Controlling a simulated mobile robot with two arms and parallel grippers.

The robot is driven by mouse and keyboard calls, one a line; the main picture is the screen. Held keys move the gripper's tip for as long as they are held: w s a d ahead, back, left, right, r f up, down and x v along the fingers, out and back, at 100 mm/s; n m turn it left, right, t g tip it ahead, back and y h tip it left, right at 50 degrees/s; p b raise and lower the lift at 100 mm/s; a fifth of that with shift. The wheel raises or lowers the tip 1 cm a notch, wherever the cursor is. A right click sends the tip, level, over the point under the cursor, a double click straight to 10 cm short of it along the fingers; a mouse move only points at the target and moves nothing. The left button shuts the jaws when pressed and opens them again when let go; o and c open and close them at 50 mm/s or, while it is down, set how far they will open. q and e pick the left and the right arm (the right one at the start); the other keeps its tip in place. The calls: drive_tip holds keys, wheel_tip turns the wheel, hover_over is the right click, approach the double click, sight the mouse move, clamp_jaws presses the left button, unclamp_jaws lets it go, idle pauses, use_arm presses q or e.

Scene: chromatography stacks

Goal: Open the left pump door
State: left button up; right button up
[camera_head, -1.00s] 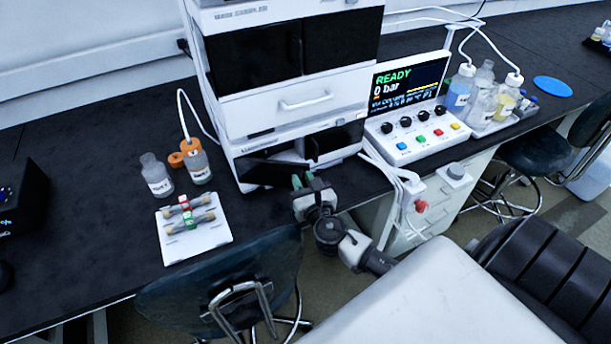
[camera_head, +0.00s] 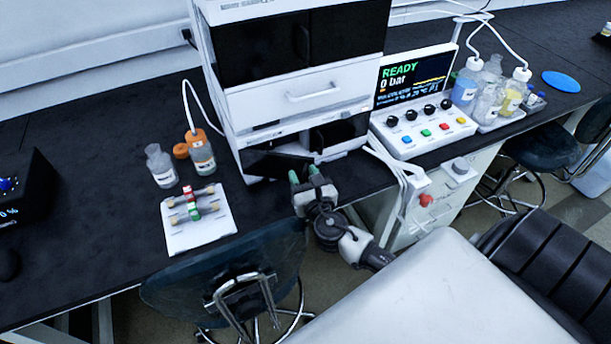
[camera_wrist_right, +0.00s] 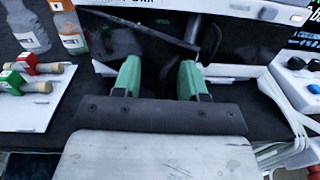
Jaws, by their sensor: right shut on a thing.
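The pump unit is the lowest module of the white stack. Its dark left pump door (camera_head: 275,163) stands swung outward at an angle, and it shows in the right wrist view as a dark panel with a grey edge (camera_wrist_right: 150,28). My right gripper (camera_head: 303,177) is in front of this door, low over the bench's front edge. In the right wrist view its green fingers (camera_wrist_right: 158,78) straddle part of the dark door and are shut on it. The exact contact is hard to see against the dark surface. My left gripper is out of view.
A white tray (camera_head: 215,232) with two columns and two bottles (camera_head: 161,167) (camera_head: 201,154) stand left of the stack. The control panel (camera_head: 425,128) and cables (camera_head: 385,168) are on the right. A stool (camera_head: 230,275) stands below the bench front.

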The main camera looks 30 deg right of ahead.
drive_tip(key=shift+w+a+r, duration=0.1)
drive_tip(key=shift+a+r, duration=0.05)
drive_tip(key=r, duration=0.1)
drive_tip(key=r+p, duration=0.1)
drive_tip(key=r, duration=0.2)
drive_tip(key=shift+s+d+r+p, duration=0.2)
drive_tip(key=shift+d+r+p, duration=0.05)
drive_tip(key=shift+r+p, duration=0.1)
drive_tip(key=s+d+r, duration=0.5)
drive_tip(key=s+r, duration=0.1)
drive_tip(key=s, duration=0.4)
drive_tip(key=shift+d, duration=0.1)
